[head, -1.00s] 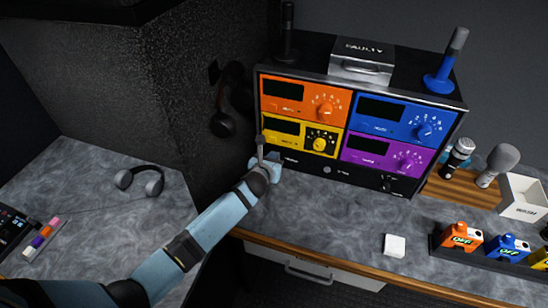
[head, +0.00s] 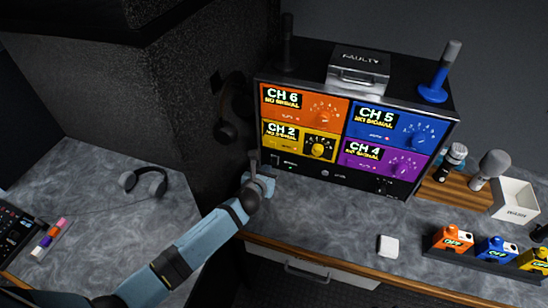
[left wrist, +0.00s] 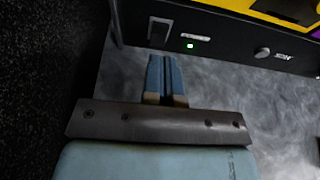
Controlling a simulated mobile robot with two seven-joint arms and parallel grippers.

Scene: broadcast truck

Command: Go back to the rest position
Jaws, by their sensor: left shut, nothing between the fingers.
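My left gripper (head: 254,170) is at the lower left corner of the receiver rack (head: 325,174), its arm reaching in from the lower left. In the left wrist view its fingers (left wrist: 165,80) are together with nothing between them, just below a switch (left wrist: 159,30) and a lit green light (left wrist: 190,46). The rack's orange (head: 302,107), blue (head: 400,128), yellow (head: 298,140) and purple (head: 384,159) units show CH 6, CH 5, CH 2 and CH 4, each with NO SIGNAL. My right gripper is not in view.
A wooden mic holder (head: 456,191) with two microphones and a white bin (head: 515,200) stand at the right. Several coloured packs sit in a dark tray (head: 470,260). A white block (head: 388,246) lies on the counter. Headphones (head: 145,181) lie on the left counter; a dark wall stands behind my gripper.

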